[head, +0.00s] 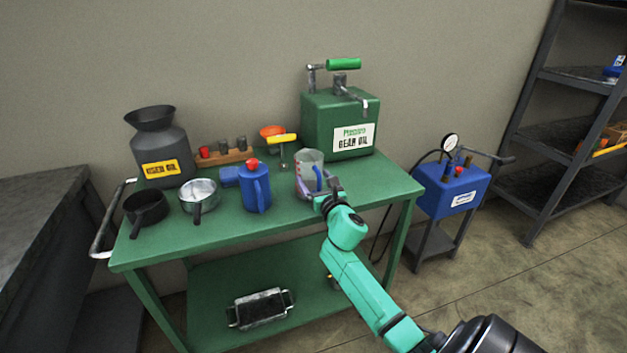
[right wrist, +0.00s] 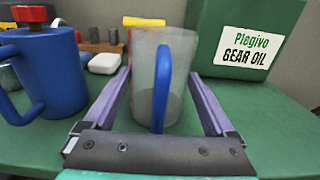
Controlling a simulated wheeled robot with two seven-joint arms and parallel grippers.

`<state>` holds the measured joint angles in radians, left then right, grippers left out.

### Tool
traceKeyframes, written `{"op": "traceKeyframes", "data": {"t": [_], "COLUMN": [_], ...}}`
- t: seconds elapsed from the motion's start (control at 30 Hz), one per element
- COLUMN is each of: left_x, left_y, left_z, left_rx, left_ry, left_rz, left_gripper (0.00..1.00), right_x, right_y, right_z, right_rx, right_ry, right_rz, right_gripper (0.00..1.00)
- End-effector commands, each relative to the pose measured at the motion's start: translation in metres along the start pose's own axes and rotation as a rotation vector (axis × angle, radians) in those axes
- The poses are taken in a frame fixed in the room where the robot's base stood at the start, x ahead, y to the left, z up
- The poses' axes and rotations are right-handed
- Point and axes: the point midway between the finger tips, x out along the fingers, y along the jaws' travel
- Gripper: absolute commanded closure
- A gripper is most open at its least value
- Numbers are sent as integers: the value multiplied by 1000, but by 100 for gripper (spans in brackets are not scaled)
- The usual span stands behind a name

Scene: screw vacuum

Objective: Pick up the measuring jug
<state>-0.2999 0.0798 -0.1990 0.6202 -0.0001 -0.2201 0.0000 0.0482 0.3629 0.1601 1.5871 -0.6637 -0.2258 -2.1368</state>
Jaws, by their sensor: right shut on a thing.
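The measuring jug (head: 310,168) is a clear, greyish cup with a blue handle and red marks. It stands upright on the green cart, in front of the gear oil box. In the right wrist view the jug (right wrist: 162,85) is between the two fingers, with its blue handle facing the camera. My right gripper (head: 318,193) reaches in from the front right and is shut on the jug; in the right wrist view the gripper (right wrist: 160,100) has one finger along each side of it. Whether the jug's base touches the cart top is hard to tell. My left gripper is not in view.
A blue can (head: 256,188) with a red cap stands just left of the jug. The green gear oil box (head: 325,125) is close behind. A metal pot (head: 198,192), a black pan (head: 146,207) and a dark oil can (head: 160,145) are farther left. The cart's right front corner (head: 390,190) is clear.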

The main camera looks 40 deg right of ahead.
Motion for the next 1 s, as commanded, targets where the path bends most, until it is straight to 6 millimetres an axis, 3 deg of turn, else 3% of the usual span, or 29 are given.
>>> {"op": "traceKeyframes", "data": {"t": [0.37,1.0], "left_x": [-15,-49], "left_y": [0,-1], "left_z": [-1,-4], "left_rx": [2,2], "left_ry": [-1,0], "left_rz": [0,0], "left_gripper": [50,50], "right_x": [0,0], "right_y": [0,0], "right_z": [37,147], "right_rx": [-5,-5], "right_ry": [-5,-5], "right_rz": [2,1], "right_gripper": [78,78]}}
